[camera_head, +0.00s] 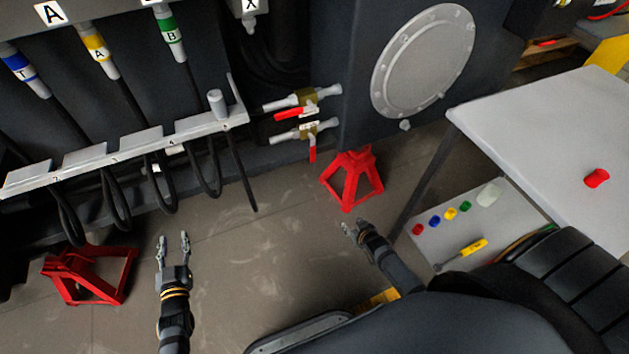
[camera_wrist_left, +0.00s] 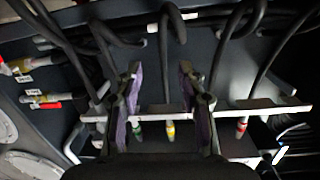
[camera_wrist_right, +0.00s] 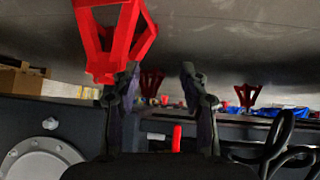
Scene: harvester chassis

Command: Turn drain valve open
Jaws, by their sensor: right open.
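Two brass-bodied valves with red lever handles sit low on the dark chassis in the head view. The upper valve (camera_head: 309,97) has its red lever (camera_head: 290,113) along the pipe. The lower valve (camera_head: 305,130) has its red lever (camera_head: 312,150) hanging down, across its pipe. Their labels are too small to read, so I cannot tell which is the drain valve. Both also show at the left wrist view's left edge. My left gripper (camera_head: 173,237) is open and empty, left of and below them. My right gripper (camera_head: 353,227) is open and empty, below the red jack stand.
A red jack stand (camera_head: 350,179) stands just below the valves; another (camera_head: 90,275) is at the lower left. A hose rack (camera_head: 85,157) with hanging hoses runs left of the valves. A grey table (camera_head: 540,125) is at the right. The floor between the jack stands is clear.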

